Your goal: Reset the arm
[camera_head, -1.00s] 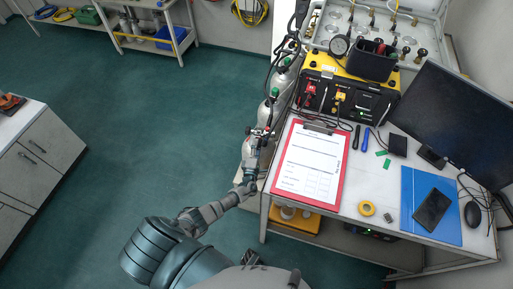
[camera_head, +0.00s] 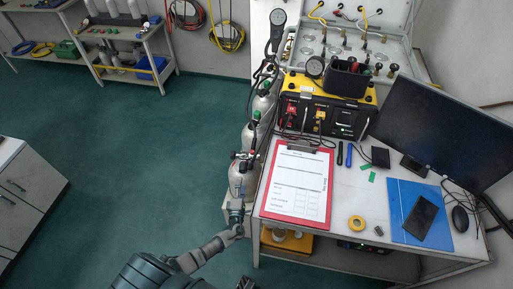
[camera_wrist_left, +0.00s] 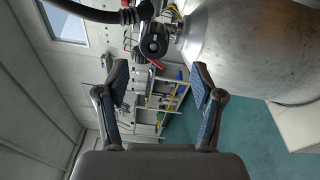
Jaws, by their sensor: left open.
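My left arm (camera_head: 205,254) comes in from the bottom and reaches up to the gas cylinders beside the bench. My left gripper (camera_head: 242,158) is at the nearest grey cylinder (camera_head: 239,184), and its fingers are hard to make out there. In the left wrist view the gripper (camera_wrist_left: 160,87) has its two fingers wide apart with nothing between them. A round dark valve knob (camera_wrist_left: 153,42) and the large grey cylinder (camera_wrist_left: 262,45) show just past the fingers. I cannot tell if they touch. My right gripper does not show.
The bench carries a red clipboard (camera_head: 327,190), a yellow-black air panel (camera_head: 325,115), a monitor (camera_head: 435,130), a blue folder (camera_head: 400,232) and yellow tape (camera_head: 357,223). More cylinders (camera_head: 252,132) stand behind the nearest one. The green floor at left (camera_head: 120,160) is clear.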

